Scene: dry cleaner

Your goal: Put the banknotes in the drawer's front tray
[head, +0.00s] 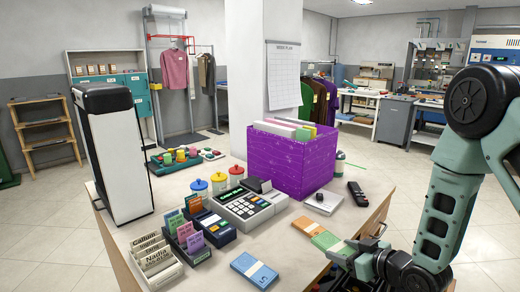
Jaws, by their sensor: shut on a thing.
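Banknotes with orange (308,228) and green (327,241) faces lie at the right front of the counter, end to end or overlapping; I cannot tell if they are one bundle. My gripper (346,252) reaches in from the right and is shut at the green end. A separate blue banknote bundle (254,271) lies flat at the front, to the left of my gripper and apart from it. I cannot make out the drawer or its front tray; the front edge is cut off and partly hidden by my arm.
A till (244,206) stands mid-counter, with card holders (188,238) and a name-card box (157,264) to its left. A purple file box (290,160) stands behind. A remote (357,193) and a white pad (323,202) lie right. Bare counter (290,250) separates the banknotes.

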